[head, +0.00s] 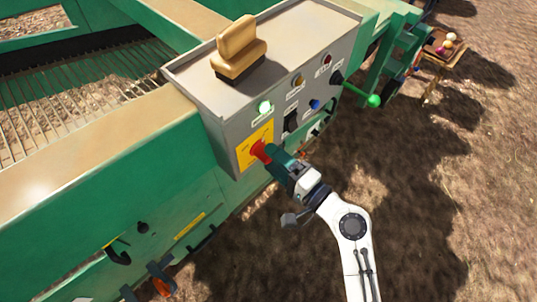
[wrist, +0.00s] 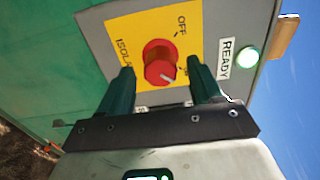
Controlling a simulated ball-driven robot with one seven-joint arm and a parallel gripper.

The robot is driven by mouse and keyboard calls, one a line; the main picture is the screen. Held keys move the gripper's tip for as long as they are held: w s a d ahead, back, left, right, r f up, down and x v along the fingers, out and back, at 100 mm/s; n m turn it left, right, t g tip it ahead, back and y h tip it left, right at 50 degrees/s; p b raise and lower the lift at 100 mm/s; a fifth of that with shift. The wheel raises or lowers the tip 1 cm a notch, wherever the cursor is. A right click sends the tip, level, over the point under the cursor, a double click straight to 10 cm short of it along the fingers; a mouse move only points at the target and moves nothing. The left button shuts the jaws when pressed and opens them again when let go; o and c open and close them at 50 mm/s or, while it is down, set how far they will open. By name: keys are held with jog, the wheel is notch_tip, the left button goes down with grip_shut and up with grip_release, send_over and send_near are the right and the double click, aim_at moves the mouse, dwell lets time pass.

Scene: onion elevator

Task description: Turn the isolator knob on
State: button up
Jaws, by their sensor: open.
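The isolator knob (wrist: 158,58) is a red round knob on a yellow plate (wrist: 197,17) marked ISOL... and OFF. It also shows in the head view (head: 259,149) on the front of a grey control box. In the wrist view the knob's white mark points down and right, away from OFF, toward a label mostly hidden by a finger. My gripper (wrist: 161,78) is open, with one dark green finger on each side of the knob and gaps visible. In the head view my gripper (head: 275,156) reaches the knob from the lower right.
A READY lamp (wrist: 248,57) beside the plate glows green. The grey box (head: 290,35) carries a black switch (head: 291,121), other lamps and buttons, and a wooden-handled brush (head: 238,50) on top. A green-ended lever (head: 374,101) sticks out at right. Bare soil lies in front.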

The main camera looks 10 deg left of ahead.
jog(key=b+v, duration=0.1)
jog(key=v, duration=0.7)
jog(key=shift+s+d, duration=0.1)
